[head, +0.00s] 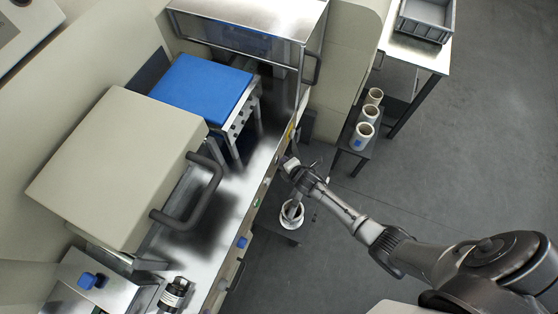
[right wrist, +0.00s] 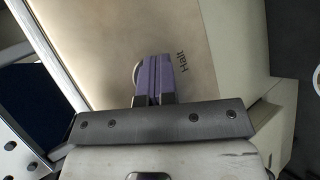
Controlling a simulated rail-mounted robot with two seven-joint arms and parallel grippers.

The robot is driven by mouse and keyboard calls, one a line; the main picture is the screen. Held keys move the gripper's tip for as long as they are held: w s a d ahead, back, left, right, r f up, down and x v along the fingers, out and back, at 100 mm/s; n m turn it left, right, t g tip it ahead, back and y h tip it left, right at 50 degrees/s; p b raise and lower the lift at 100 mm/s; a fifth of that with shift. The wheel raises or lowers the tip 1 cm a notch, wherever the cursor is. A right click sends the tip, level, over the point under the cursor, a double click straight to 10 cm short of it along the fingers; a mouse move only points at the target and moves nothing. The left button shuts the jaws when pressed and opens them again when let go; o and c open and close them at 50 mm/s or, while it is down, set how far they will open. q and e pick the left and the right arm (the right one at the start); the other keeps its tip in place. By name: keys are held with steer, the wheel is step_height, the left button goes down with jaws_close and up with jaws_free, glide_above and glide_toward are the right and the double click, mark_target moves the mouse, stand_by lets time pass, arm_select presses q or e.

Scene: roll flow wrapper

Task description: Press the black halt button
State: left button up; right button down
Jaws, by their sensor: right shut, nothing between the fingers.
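My right gripper (head: 287,163) is at the front edge of the machine, with its arm coming in from the right. In the right wrist view its purple fingers (right wrist: 154,80) are shut together and empty, pointing at a beige panel (right wrist: 105,45). The printed word "Halt" (right wrist: 183,62) is on that panel just right of the fingertips. A pale rounded rim (right wrist: 136,73) shows just left of the fingers. The black halt button itself is not visible; the fingers may hide it. I cannot tell whether the fingertips touch anything. My left gripper is not in view.
The machine has a beige cover (head: 115,165) with a black handle (head: 195,195) and a blue-topped unit (head: 205,88). A green button (head: 256,202) and a blue knob (head: 241,242) sit along its front. White rolls (head: 362,135) stand on a low shelf. Grey floor at right is open.

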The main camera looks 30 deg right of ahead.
steer(key=shift+s+d+p, duration=0.4)
steer(key=shift+s+p, duration=0.05)
steer(key=shift+s, duration=0.2)
steer(key=s+d, duration=0.1)
steer(key=s+p, duration=0.1)
steer(key=s+d+p, duration=0.1)
steer(key=s, duration=0.1)
steer(key=shift+s+d, duration=0.1)
steer(key=shift+d, duration=0.25)
stand_by(0.3)
